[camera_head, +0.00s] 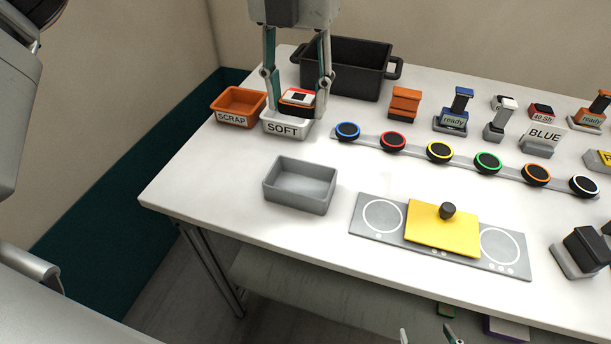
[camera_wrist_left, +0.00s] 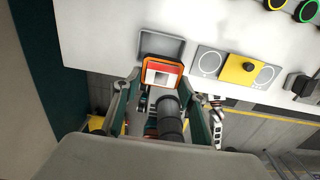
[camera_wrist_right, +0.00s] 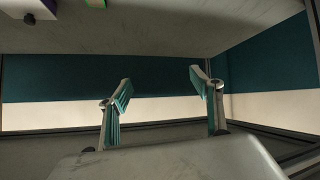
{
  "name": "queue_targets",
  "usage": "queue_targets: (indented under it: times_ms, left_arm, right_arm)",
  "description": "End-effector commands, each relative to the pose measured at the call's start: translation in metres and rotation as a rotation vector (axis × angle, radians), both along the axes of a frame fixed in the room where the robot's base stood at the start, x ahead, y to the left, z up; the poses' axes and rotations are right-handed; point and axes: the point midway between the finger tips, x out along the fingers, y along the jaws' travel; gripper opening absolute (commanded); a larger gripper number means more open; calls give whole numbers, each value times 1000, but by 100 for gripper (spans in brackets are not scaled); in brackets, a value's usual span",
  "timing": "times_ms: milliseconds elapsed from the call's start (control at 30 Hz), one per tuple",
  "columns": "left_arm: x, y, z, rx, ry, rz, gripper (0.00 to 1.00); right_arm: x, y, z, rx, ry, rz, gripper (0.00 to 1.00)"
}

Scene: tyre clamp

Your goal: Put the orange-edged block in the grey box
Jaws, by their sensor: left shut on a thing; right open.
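The orange-edged block (camera_head: 297,97) has a dark body and a red and white top. It also shows in the left wrist view (camera_wrist_left: 160,73). My left gripper (camera_head: 296,108) is shut on it and holds it in the air; in the head view it overlaps the white SOFT bin (camera_head: 287,127). The grey box (camera_head: 300,187) stands empty on the table near the left front edge. In the left wrist view the grey box (camera_wrist_left: 165,45) is partly hidden behind the block. My right gripper (camera_wrist_right: 163,90) is open and empty, low beside the table underside; only its fingertips show in the head view.
An orange SCRAP bin (camera_head: 238,107) stands left of the SOFT bin, with a black crate (camera_head: 343,68) behind. A strip of coloured discs (camera_head: 438,151) crosses the table. A grey plate (camera_head: 375,218) with a yellow block (camera_head: 441,229) lies right of the grey box.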

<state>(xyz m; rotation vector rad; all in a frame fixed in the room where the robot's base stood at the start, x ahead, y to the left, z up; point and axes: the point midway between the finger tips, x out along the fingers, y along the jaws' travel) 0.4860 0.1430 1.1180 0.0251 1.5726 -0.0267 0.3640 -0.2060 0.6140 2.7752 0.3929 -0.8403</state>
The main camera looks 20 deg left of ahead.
Motion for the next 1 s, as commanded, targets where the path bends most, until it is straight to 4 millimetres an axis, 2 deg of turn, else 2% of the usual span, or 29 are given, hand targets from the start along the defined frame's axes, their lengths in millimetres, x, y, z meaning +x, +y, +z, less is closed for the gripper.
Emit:
queue_targets:
  times_ms: [333,600,1000]
  left_arm:
    - [-1,1,-78,1,7,-2,20]
    - [-1,0,-137,0,6,-1,20]
    - [-1,0,-171,0,4,-1,20]
  right_arm:
    - [-14,-1,-16,-8,28,3,65]
    - [-10,-3,-15,-14,16,2,65]
    - [-1,-4,-14,-18,4,1,65]
